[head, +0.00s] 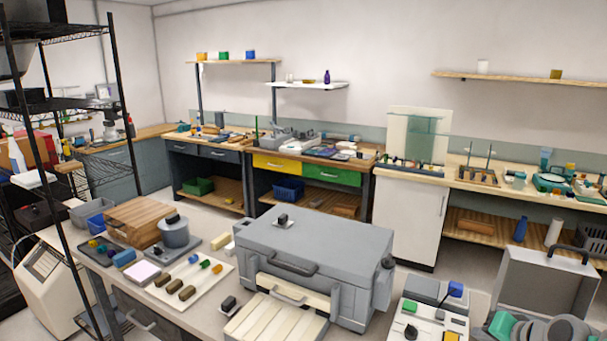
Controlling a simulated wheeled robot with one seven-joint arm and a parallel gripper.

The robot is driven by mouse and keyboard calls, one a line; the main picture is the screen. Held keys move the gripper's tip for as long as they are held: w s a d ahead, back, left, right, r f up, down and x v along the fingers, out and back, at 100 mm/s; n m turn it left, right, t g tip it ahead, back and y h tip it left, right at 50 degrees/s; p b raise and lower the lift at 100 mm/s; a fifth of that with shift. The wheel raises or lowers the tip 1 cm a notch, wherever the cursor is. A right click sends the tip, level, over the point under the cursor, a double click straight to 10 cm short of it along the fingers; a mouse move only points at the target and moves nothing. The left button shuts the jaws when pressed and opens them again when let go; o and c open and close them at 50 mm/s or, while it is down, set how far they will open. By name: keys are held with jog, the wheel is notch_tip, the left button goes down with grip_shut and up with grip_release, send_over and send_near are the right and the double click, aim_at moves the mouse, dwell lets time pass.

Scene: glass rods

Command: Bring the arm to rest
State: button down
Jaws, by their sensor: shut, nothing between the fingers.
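My gripper is not in view, so its pose and its jaws do not show here. Several short rods with dark handles and coloured ends lie on a white tray (215,285) on the near bench. I cannot tell whether these are glass.
The near bench (205,318) carries a large grey case (310,248) with a handle, a wooden box (140,215), a grey round device (175,234) and a cream slatted block (262,323). A black wire shelf (75,103) stands at left. Equipped benches line the back wall.

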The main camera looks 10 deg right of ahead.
jog(key=s+a+f+g, duration=0.1)
jog(key=s+f+g, duration=0.1)
jog(key=s, duration=0.3)
jog(key=s+a+f+m+g, duration=0.1)
jog(key=s+f+g, duration=0.1)
jog(key=s+f, duration=0.2)
jog(key=s+a+f+g, duration=0.1)
jog(key=s+f+g, duration=0.1)
jog(key=s, duration=0.4)
jog(key=shift+s+a+f+g+y, duration=0.15)
jog(key=shift+f, duration=0.3)
jog(key=shift+s+a+f+g+y, duration=0.1)
jog(key=shift+f+g+y, duration=0.05)
jog(key=shift+f, duration=0.25)
jog(key=w+a+r+n, duration=0.2)
jog(key=a+r+n, duration=0.1)
jog(key=a, duration=0.6)
jog(key=w+a+r+n+t, duration=0.1)
jog(key=w+a+r+n, duration=0.1)
jog(key=a+r, duration=0.3)
jog(key=w+a+r+n, duration=0.2)
jog(key=a+r+n, duration=0.2)
jog(key=a, duration=1)
jog(key=shift+w+n+h, duration=0.3)
jog(key=shift+n+h, duration=0.1)
